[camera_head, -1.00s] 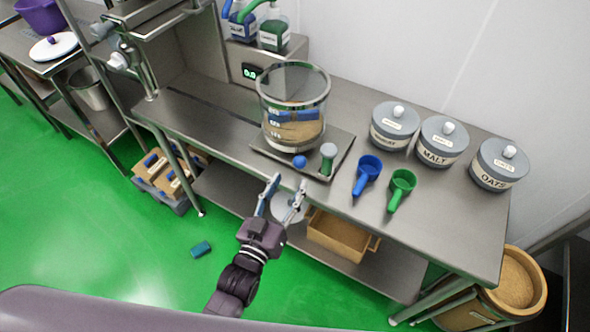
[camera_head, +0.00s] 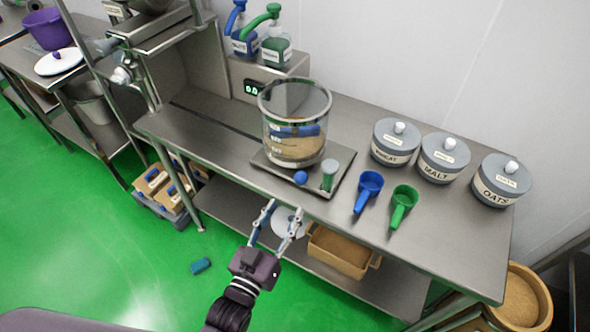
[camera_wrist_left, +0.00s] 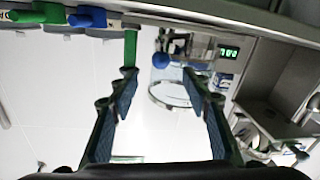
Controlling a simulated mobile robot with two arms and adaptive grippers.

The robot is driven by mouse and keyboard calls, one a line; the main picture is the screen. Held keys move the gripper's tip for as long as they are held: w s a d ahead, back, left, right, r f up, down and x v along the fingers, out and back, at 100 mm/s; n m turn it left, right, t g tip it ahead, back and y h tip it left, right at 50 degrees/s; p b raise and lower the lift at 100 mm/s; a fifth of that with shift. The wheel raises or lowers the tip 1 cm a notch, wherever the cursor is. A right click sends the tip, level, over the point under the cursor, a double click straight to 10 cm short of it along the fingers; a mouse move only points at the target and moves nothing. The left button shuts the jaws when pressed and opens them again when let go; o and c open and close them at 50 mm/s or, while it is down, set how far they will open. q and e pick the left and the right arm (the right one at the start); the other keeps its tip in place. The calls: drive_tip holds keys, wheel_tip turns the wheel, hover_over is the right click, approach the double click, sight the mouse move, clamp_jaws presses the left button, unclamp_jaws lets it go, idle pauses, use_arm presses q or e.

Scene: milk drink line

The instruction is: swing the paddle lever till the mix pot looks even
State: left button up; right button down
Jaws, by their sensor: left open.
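The clear mix pot (camera_head: 293,152) stands on a square metal base (camera_head: 341,180) on the bench. Tan, grainy contents lie in its lower part, with a blue paddle piece (camera_head: 296,131) above them. A blue ball knob (camera_head: 300,178) shows at the pot's front, and a grey-topped green handle (camera_head: 328,175) stands beside it. I cannot tell how the knob joins the paddle. My left gripper (camera_head: 287,209) is open and empty, in front of the bench edge and apart from the knob. In the left wrist view the blue knob (camera_wrist_left: 161,60) shows beyond the open fingers. My right gripper is out of view.
A blue scoop (camera_head: 368,188) and a green scoop (camera_head: 402,206) lie right of the base. Lidded canisters (camera_head: 443,158) stand behind them. Pump bottles (camera_head: 276,50) stand at the back. A wooden crate (camera_head: 341,253) sits on the lower shelf. A teal block (camera_head: 201,266) lies on the floor.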

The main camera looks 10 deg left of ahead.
sight(298, 183)
use_arm(q)
drive_tip(key=shift+m+g+h, duration=0.3)
drive_tip(key=shift+m+h, duration=0.2)
drive_tip(key=shift+h, duration=0.3)
drive_tip(key=w+b, duration=0.1)
drive_tip(key=b, duration=0.2)
drive_tip(key=w+b, duration=0.2)
drive_tip(key=b, duration=0.1)
drive_tip(key=w+b, duration=0.1)
drive_tip(key=b, duration=0.2)
drive_tip(key=shift+w+d+b, duration=0.15)
drive_tip(key=shift+d+b, duration=0.1)
drive_tip(key=shift+b, duration=0.15)
drive_tip(key=p+x, duration=0.1)
drive_tip(key=x, duration=0.6)
drive_tip(key=shift+w, duration=0.25)
clamp_jaws()
